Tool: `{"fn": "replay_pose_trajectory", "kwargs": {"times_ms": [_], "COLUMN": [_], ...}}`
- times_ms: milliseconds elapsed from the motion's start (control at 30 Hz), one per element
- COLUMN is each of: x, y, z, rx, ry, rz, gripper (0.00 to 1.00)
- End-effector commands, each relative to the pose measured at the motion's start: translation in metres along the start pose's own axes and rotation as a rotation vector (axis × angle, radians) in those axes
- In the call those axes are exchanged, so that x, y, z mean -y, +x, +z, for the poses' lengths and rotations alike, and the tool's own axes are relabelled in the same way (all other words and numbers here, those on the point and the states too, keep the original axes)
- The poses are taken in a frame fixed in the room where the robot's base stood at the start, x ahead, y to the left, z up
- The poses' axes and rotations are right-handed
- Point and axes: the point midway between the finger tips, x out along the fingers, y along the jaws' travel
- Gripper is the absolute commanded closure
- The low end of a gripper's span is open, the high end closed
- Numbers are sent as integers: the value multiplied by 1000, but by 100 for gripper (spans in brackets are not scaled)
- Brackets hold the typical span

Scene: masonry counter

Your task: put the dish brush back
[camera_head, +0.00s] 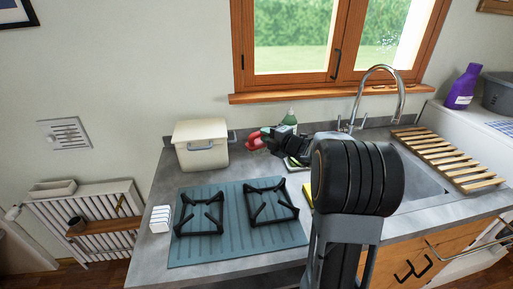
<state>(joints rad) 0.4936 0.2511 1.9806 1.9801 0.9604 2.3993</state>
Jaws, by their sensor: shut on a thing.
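My gripper (271,139) is at the end of my dark arm, above the back of the counter between the cream bin and the sink. It is shut on a small red thing (253,142), held to the left of my wrist. The red thing may be the dish brush, but it is too small and too covered to be sure. No other dish brush can be made out. A small tray (291,164) with something green in it stands below and right of my gripper, partly hidden by my arm.
A cream bin (201,132) stands left of my gripper. A green bottle (290,117) stands behind it. A blue-green hob (239,238) with black grates lies in front. A tall tap (402,95), the sink (424,180) and a wooden rack (447,158) are on the right.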

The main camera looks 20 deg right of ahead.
Motion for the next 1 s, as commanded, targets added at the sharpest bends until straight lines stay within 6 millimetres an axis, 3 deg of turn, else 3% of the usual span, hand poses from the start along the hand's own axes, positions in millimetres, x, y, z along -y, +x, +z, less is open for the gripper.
{"fn": "replay_pose_trajectory", "kwargs": {"times_ms": [300, 400, 600, 1000], "x": [29, 48, 69, 88], "y": [69, 82, 101, 113], "z": [45, 53, 64, 70], "rx": [4, 5, 6, 5], "ry": [3, 4, 2, 2], "rz": [-1, -2, 0, -2], "gripper": [100, 100, 100, 100]}}
